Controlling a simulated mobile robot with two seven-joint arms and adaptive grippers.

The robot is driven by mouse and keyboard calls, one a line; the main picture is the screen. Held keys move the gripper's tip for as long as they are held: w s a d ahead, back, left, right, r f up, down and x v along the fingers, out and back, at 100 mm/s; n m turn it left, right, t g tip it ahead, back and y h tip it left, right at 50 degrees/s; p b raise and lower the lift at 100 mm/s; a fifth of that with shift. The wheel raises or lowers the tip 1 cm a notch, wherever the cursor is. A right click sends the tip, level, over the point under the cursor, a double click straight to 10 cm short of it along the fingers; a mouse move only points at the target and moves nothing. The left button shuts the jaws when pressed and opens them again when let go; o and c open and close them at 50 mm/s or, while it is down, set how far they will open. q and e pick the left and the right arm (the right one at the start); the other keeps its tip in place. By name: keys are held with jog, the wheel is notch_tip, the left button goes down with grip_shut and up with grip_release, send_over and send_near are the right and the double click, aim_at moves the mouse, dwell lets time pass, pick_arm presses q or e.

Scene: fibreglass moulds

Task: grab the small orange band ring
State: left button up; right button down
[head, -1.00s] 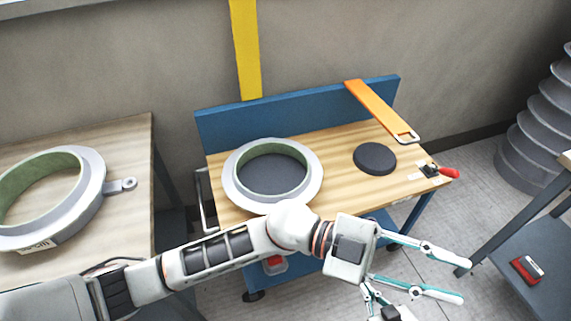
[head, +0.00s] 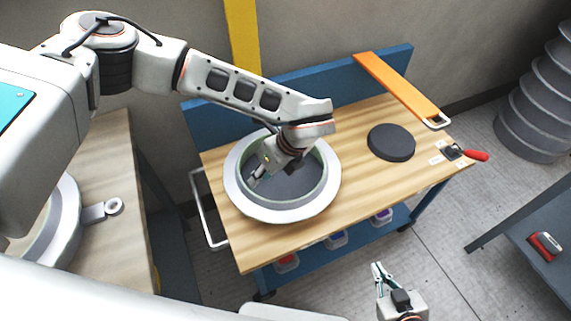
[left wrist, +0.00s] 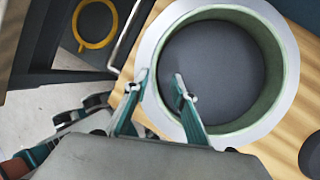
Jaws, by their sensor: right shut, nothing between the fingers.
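A yellow-orange ring (left wrist: 92,46) lies flat on a dark surface at the upper left of the left wrist view; I cannot tell which is the small orange band ring. My left gripper (head: 260,172) is over the round mould (head: 332,192). In the left wrist view my left gripper (left wrist: 161,78) has its fingers apart and empty, near the mould's rim. My right gripper (head: 378,268) is shut and empty, low in front of the bench.
A dark disc (head: 391,142) and a red-handled tool (head: 476,155) lie on the bench's right side. Another mould (head: 60,215) is on the left table, partly hidden by my arm. A silver handle (head: 205,215) sticks out at the bench's left end. Bare wood lies between mould and disc.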

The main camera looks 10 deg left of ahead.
aim_at(250, 189)
pick_arm(q)
jog(key=x, duration=0.7)
jog(key=shift+s+a+r, duration=0.1)
jog(key=shift+s+a, duration=0.05)
jog(key=shift+s, duration=0.25)
jog(key=shift+w+a+f, duration=0.1)
jog(key=shift+a+f, duration=0.05)
jog(key=shift+f, duration=0.2)
grip_shut()
